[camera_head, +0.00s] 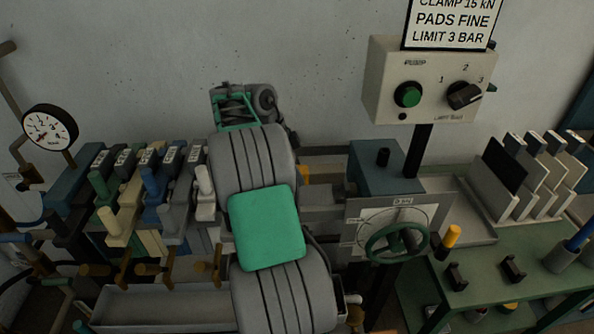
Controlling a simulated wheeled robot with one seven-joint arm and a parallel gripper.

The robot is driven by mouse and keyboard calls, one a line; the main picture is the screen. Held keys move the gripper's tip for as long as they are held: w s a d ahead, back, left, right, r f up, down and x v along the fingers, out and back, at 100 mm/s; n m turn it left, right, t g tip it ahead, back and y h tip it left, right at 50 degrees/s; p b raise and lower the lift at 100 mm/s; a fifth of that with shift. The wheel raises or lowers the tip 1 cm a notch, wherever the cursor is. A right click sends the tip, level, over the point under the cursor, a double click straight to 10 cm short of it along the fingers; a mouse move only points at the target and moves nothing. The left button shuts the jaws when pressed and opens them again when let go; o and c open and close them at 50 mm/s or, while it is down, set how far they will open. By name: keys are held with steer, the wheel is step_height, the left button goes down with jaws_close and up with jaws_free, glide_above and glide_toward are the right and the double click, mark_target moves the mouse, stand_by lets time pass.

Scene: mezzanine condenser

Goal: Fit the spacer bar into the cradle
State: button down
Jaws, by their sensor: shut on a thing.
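My arm rises from the bottom middle. Its grey-and-green wrist end (240,108) shows beyond the forearm, against the back wall. My gripper's fingertips cannot be made out there, and nothing between them is visible. I cannot identify the spacer bar. I cannot identify the cradle for certain either. Two small black notched blocks stand apart on the green bench at the lower right, the left one (456,277) and the right one (513,268). My arm hides the middle of the work area.
Left of my arm is a row of coloured valve levers (152,185) and a pressure gauge (49,131). To the right are a green handwheel (396,243), a control box (424,82) on a black post (421,150), a yellow-orange cylinder (452,236) and a rack of upright plates (530,177).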

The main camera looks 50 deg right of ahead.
steer(key=shift+f+b, duration=1.5)
steer(key=shift+f, duration=0.4)
steer(key=shift+f+b, duration=1.1)
steer(key=shift+f, duration=0.15)
steer(key=shift+r, duration=0.15)
steer(key=shift+r+p, duration=0.8)
steer(key=shift+p, duration=0.15)
steer(key=shift+f+b, duration=0.8)
steer(key=shift+f, duration=0.1)
stand_by(1.0)
steer(key=c, duration=0.9)
jaws_free()
steer(key=shift+f, duration=0.1)
steer(key=shift+o, duration=0.4)
steer(key=shift+s+a+f, duration=0.1)
steer(key=shift+f, duration=0.05)
steer(key=p+v, duration=0.3)
steer(key=v, duration=0.5)
